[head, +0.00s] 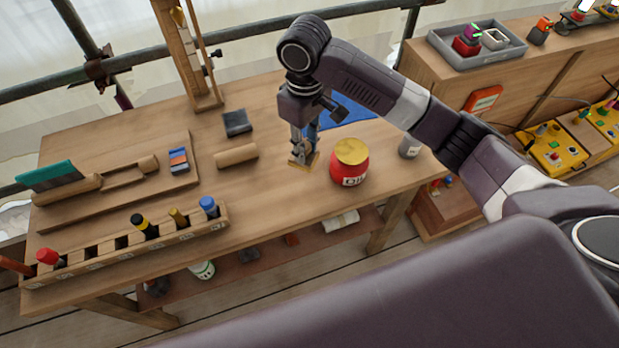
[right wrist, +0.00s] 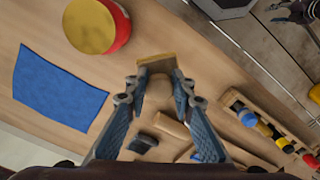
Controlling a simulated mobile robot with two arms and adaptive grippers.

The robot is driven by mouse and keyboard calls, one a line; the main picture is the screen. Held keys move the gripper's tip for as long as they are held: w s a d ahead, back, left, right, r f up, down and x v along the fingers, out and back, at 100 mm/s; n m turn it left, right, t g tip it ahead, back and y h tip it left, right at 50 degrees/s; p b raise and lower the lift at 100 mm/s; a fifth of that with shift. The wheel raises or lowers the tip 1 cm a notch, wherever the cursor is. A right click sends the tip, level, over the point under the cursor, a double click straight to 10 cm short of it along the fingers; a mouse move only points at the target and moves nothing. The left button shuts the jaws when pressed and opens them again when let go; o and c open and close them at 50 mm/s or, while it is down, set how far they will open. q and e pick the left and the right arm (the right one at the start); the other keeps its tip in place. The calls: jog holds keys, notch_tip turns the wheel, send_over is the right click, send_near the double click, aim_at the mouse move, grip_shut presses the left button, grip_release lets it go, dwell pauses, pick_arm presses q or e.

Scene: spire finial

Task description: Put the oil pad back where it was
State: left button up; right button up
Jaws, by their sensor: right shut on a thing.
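My right gripper (head: 303,150) is low over the bench, shut on a small tan pad (head: 304,162), likely the oil pad. In the right wrist view the gripper (right wrist: 158,76) has the pad (right wrist: 156,62) between its fingertips. I cannot tell whether the pad touches the bench. The red tin (head: 349,170) with a gold lid and an OIL label stands just right of the pad. The tin also shows in the right wrist view (right wrist: 122,28). My left gripper is not in view.
A blue cloth (head: 350,110) lies behind the tin. A wooden roll (head: 236,156) and a dark block (head: 237,122) lie left of the gripper. A slotted rack (head: 105,252) lines the front left edge. A grey jar (head: 410,146) stands at the right.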

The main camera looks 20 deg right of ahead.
notch_tip(320, 180, down, 12)
jog(key=shift+s+f+p, duration=0.15)
jog(key=shift+f+p, duration=0.05)
jog(key=shift+p, duration=0.7)
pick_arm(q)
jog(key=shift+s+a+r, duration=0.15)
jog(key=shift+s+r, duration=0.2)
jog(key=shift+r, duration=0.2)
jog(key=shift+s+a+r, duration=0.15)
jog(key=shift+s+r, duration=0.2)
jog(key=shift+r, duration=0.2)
pick_arm(e)
jog(key=shift+f, duration=0.2)
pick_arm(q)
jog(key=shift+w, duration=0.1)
pick_arm(e)
jog(key=shift+f, duration=0.15)
jog(key=o, duration=1)
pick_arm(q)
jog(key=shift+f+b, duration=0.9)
pick_arm(e)
notch_tip(320, 180, up, 12)
jog(key=shift+r, duration=0.15)
